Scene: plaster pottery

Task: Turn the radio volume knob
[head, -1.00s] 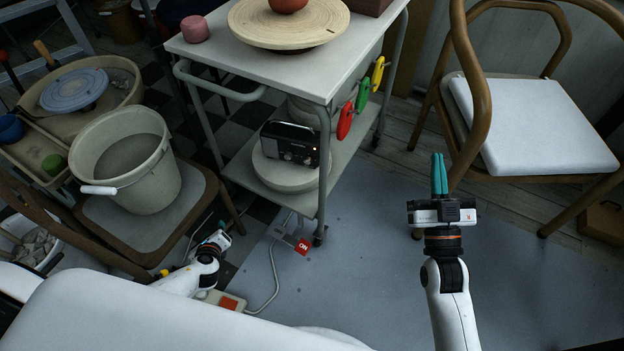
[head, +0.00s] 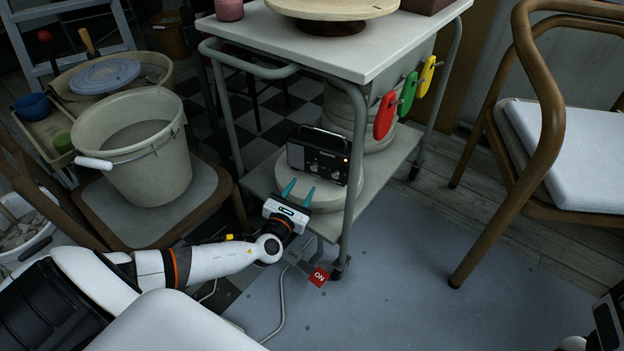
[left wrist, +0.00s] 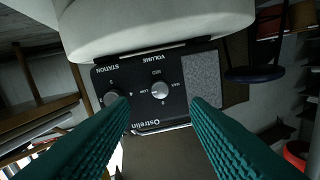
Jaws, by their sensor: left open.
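The black radio (head: 318,157) stands upright on a round pale slab (head: 328,197) on the cart's lower shelf, knobs facing me. In the left wrist view the radio (left wrist: 145,118) appears upside down, with the silver volume knob (left wrist: 160,90) near the middle and the dark station knob (left wrist: 111,98) left of it. My left gripper (head: 298,192) is open and empty, its teal fingers pointing up toward the radio's front. In the wrist view, the volume knob shows between the fingers, apart from both. Only a piece of my right arm shows at the lower right edge.
The cart's front leg (head: 352,185) stands just right of the radio, and its white top (head: 345,45) is above. A bucket (head: 135,150) sits on a chair at left. A wooden chair (head: 545,120) stands at right.

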